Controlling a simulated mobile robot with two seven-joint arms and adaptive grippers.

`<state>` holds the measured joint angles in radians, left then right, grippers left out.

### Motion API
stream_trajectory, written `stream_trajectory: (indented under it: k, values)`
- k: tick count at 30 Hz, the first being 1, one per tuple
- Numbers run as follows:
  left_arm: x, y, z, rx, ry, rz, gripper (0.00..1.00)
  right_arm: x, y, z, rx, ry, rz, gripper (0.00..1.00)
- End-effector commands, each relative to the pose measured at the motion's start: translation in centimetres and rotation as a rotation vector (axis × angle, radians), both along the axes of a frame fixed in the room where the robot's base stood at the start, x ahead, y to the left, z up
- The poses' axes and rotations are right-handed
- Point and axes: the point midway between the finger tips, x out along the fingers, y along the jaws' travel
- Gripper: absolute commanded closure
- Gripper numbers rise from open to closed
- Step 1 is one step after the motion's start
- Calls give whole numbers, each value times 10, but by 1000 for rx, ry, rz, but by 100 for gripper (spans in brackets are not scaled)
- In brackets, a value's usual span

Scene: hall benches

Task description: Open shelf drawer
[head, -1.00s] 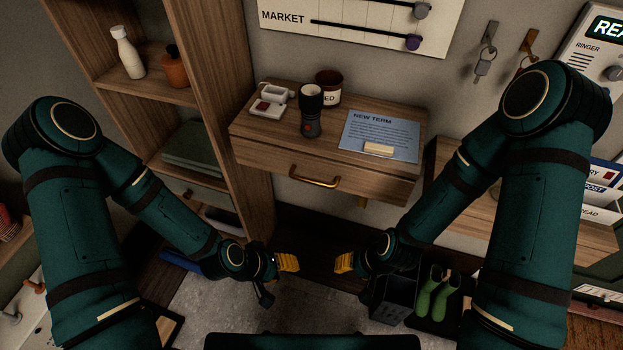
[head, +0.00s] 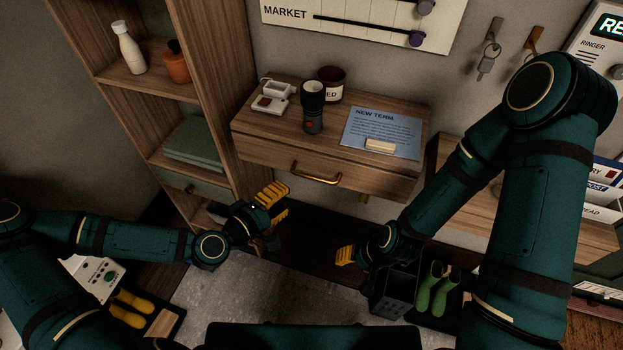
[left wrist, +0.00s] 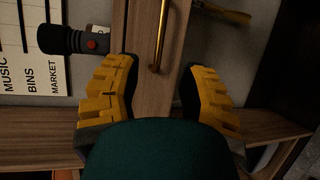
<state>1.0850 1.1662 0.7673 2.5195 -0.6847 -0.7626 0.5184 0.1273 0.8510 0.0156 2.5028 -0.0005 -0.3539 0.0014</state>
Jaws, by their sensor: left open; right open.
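The wooden wall shelf (head: 250,129) has a drawer (head: 355,182) in its front with a brass bar handle (head: 316,174). The drawer front looks flush with the shelf, so it appears closed. My left gripper (head: 274,203) is open, below and left of the handle, apart from it. In the left wrist view the brass handle (left wrist: 159,40) stands upright in the picture, beyond and between the yellow fingers, on the drawer front (left wrist: 143,60). My right gripper (head: 345,255) is open and empty, lower and right of the handle, over the floor area.
On the shelf top are a black flashlight (head: 313,108), a white device (head: 267,97), a brown jar (head: 331,83) and a blue sheet (head: 382,132). A tall wooden bookcase (head: 216,90) stands close at left. Green boots (head: 437,288) stand below right.

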Motion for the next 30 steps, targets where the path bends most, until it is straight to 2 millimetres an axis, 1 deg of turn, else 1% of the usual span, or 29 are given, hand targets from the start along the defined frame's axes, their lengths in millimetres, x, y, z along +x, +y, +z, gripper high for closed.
stream_trajectory:
  k: [1, 3, 9, 15, 21, 30]
  values:
    - [8, -8, -4, -1, -1, -5, 59, 0, 0, -3, 0, -1, 0, 53]
    - [18, -18, -6, 0, -2, -5, 59, 1, 0, -4, 0, -1, 0, 53]
    - [47, -42, -13, 1, -1, -3, 59, 2, 0, -8, -1, -4, 0, 53]
    - [69, -61, -19, 2, 0, -3, 59, 2, 0, -12, -1, -6, -1, 53]
    - [79, -70, -21, 2, 0, -2, 59, 3, 0, -13, -1, -7, -2, 53]
    - [81, -70, -21, 2, 1, -1, 59, 3, 0, -13, -1, -7, -2, 53]
